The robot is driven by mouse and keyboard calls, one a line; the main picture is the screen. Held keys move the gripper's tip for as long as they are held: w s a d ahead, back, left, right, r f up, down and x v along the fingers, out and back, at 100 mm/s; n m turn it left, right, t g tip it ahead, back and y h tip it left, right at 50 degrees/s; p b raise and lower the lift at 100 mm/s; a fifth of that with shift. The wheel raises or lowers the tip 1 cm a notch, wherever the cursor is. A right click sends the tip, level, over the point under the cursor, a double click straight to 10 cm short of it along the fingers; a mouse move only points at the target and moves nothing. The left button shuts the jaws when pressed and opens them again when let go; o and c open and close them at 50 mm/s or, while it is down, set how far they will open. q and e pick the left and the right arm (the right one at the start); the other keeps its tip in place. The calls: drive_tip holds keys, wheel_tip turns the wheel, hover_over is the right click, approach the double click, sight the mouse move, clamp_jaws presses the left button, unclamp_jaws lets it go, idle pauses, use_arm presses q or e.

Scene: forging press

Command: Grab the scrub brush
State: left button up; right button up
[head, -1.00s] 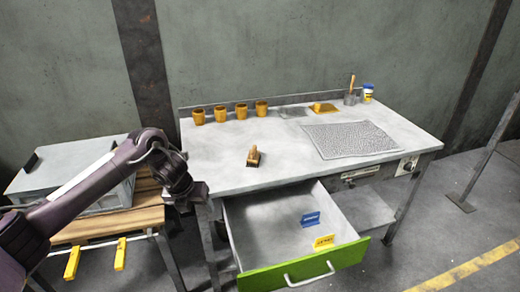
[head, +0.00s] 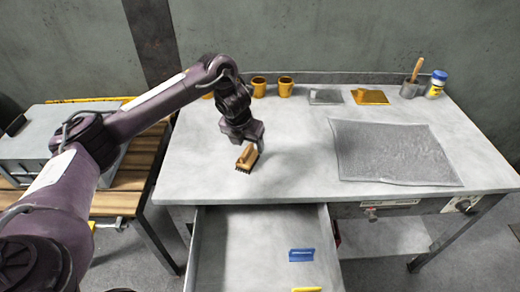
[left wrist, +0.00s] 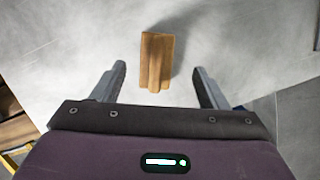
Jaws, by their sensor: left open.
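The scrub brush (head: 247,157) has a wooden body and dark bristles and sits on the grey table top (head: 290,175), left of its middle, near the front edge. My left gripper (head: 251,143) is just above and behind it in the head view, fingers pointing down. In the left wrist view, the brush (left wrist: 156,61) lies ahead between the lines of the two open fingers (left wrist: 158,85), with nothing gripped. I cannot tell from these views how much height is left between fingertips and brush. My right gripper is not in view.
An open drawer (head: 225,245) with blue and yellow cards sticks out below the front edge. A grey mesh mat (head: 390,152) lies to the right. Yellow cups (head: 286,86) stand at the back, partly behind my arm. A pot with a wooden handle (head: 410,88) and a bottle (head: 436,84) are back right.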

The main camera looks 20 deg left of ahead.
sight(247, 150)
use_arm(q)
wheel_tip(247, 150, down, 3)
drive_tip(key=shift+s+a+r, duration=0.1)
drive_tip(key=shift+a+r, duration=0.05)
drive_tip(key=shift+r, duration=0.05)
drive_tip(key=x, duration=0.3)
drive_tip(key=shift+r+p, duration=0.1)
drive_tip(key=shift+p, duration=0.2)
drive_tip(key=shift+w+f, duration=0.4)
drive_tip(key=shift+f, duration=0.25)
drive_tip(key=shift+c, duration=0.5)
drive_tip(key=c, duration=1)
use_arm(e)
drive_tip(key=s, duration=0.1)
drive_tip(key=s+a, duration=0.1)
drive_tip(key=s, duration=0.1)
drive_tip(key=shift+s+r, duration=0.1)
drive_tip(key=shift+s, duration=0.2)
use_arm(q)
drive_tip(key=shift+r, duration=0.15)
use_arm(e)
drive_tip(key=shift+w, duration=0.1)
